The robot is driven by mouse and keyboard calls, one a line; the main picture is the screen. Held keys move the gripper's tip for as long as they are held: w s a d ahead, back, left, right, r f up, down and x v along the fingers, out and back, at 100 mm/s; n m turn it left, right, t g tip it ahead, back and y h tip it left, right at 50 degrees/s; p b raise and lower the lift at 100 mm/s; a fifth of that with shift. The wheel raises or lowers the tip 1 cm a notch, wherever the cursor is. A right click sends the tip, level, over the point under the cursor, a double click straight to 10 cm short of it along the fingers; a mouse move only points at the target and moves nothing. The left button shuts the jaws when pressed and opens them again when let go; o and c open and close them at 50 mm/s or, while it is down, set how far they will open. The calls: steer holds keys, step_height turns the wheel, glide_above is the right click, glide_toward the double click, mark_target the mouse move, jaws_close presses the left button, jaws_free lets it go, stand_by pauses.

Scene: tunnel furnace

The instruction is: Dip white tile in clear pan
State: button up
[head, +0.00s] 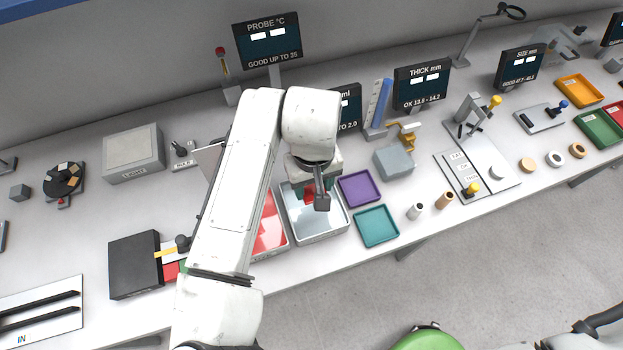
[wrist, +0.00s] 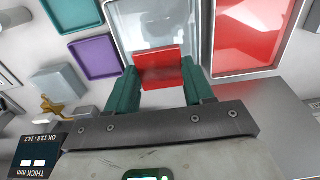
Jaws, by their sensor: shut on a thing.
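My gripper (wrist: 161,76) is shut on a flat red tile (wrist: 160,66), held between its two green fingers in the wrist view. The tile's visible face is red; I see no white on it. In the head view the tile (head: 308,196) shows partly behind my wrist, over the clear pan (head: 318,224). In the wrist view the tile overlaps the near part of the clear pan (wrist: 155,22), which looks pale and glassy inside. I cannot tell whether the tile touches the liquid.
A pan of red liquid (head: 268,232) stands directly left of the clear pan. A purple tray (head: 359,189) and a teal tray (head: 376,226) stand to its right. A grey block (head: 394,163) and display screens (head: 422,84) stand further back. My arm hides part of the bench.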

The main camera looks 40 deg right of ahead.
mark_target(313, 190)
steer(key=shift+f+b, duration=1.65)
steer(key=shift+f, duration=0.35)
steer(key=shift+s+f+b, duration=0.1)
steer(key=shift+f+b, duration=1.3)
steer(key=shift+f, duration=1.05)
steer(key=shift+r, duration=0.1)
step_height(313, 190, up, 8)
steer(key=p, duration=0.7)
steer(key=shift+f, duration=0.2)
steer(key=shift+r+p, duration=0.55)
steer(key=shift+r, duration=0.6)
